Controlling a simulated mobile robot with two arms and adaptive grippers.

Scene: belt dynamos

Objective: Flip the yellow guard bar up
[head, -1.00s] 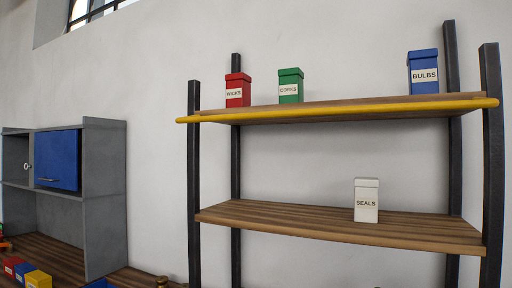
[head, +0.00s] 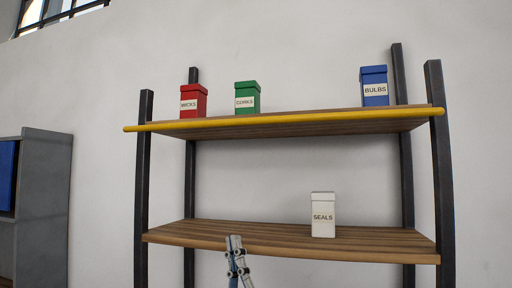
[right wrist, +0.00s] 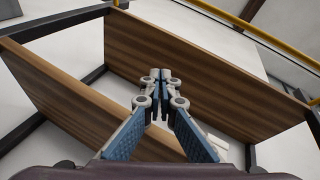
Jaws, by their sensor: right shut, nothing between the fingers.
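The yellow guard bar (head: 285,120) runs along the front edge of the upper shelf (head: 300,131) in the head view, lying low against the board. My right gripper (head: 234,240) is at the bottom of the head view, in front of the lower shelf and well below the bar. Its fingers (right wrist: 160,76) are together and empty in the right wrist view, apart from the bar. My left gripper is not in view.
A red WICKS box (head: 193,101), a green CORKS box (head: 247,97) and a blue BULBS box (head: 374,86) stand on the upper shelf. A white SEALS box (head: 322,215) stands on the lower shelf (head: 190,232). Dark posts (head: 440,170) frame the shelves. A grey cabinet (head: 42,210) is at left.

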